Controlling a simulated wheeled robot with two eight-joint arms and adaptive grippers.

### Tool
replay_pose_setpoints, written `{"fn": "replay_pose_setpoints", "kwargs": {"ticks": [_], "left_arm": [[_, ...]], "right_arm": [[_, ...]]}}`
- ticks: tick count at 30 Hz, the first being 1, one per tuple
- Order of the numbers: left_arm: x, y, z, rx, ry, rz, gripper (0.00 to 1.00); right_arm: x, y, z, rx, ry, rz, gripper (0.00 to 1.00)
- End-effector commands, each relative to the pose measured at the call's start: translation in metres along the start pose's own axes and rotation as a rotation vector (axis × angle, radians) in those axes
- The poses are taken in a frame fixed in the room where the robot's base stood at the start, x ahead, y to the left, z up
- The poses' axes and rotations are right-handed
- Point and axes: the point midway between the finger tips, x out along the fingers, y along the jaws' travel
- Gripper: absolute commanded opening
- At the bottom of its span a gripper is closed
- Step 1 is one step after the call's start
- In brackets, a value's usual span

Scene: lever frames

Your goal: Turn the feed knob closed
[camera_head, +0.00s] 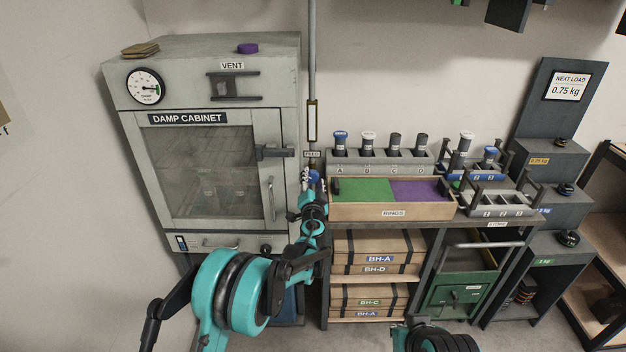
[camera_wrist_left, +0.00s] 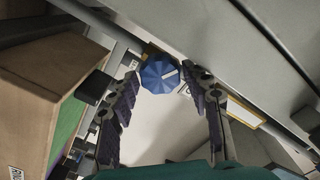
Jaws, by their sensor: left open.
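The feed knob is a blue faceted knob (camera_wrist_left: 158,75) with a white mark on its face, in the upper middle of the left wrist view. In the head view a bit of the knob (camera_head: 315,176) shows just below the FEED label (camera_head: 312,154), mostly hidden by my left gripper (camera_head: 308,185). In the wrist view my left gripper (camera_wrist_left: 162,88) is open, with one finger on each side of the knob. The knob sits near the fingertips, with gaps on both sides; contact is not visible.
The damp cabinet (camera_head: 205,165) stands left of the knob. The rings tray (camera_head: 393,212) on the shelf is close on the right. A vertical pipe (camera_head: 312,60) rises above the knob. Part of my right arm shows at the bottom edge.

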Motion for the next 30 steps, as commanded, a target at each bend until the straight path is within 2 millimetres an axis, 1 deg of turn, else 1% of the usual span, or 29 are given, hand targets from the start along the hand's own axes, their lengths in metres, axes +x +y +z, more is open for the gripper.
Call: {"fn": "replay_pose_setpoints", "kwargs": {"ticks": [1, 3, 6, 14, 15, 17, 18, 19, 20, 30], "left_arm": [[0.007, 0.001, 0.001, 0.0, 0.0, 0.0, 0.48], [0.015, 0.001, 0.001, 0.0, 0.0, 0.0, 0.48], [0.021, 0.001, 0.0, 0.0, 0.0, 0.0, 0.48], [0.024, 0.0, -0.001, 0.0, 0.0, 0.0, 0.48], [0.024, 0.0, -0.001, 0.0, 0.0, 0.0, 0.45], [0.024, 0.0, -0.001, 0.0, 0.0, 0.0, 0.3], [0.024, 0.0, -0.001, 0.0, 0.0, 0.0, 0.19], [0.024, 0.0, -0.001, 0.0, 0.0, 0.0, 0.11], [0.024, 0.0, -0.001, 0.0, 0.0, 0.0, 0.1], [0.023, 0.0, -0.001, 0.038, 0.0, 0.0, 0.09]], "right_arm": [[0.004, 0.0, 0.003, 0.0, 0.0, 0.0, 0.0], [0.005, 0.0, 0.004, 0.0, 0.0, 0.0, 0.0], [0.006, 0.0, 0.004, 0.0, 0.0, 0.0, 0.0], [0.006, 0.0, 0.004, 0.0, 0.0, 0.0, 0.0], [0.006, 0.0, 0.004, 0.0, 0.0, 0.0, 0.0], [0.006, 0.0, 0.004, 0.0, 0.0, 0.0, 0.0], [0.006, 0.0, 0.004, 0.0, 0.0, 0.0, 0.0], [0.006, 0.0, 0.004, 0.0, 0.0, 0.0, 0.0], [0.006, 0.0, 0.004, 0.0, 0.0, 0.0, 0.0], [0.005, 0.0, 0.004, 0.0, 0.0, 0.0, 0.0]]}}
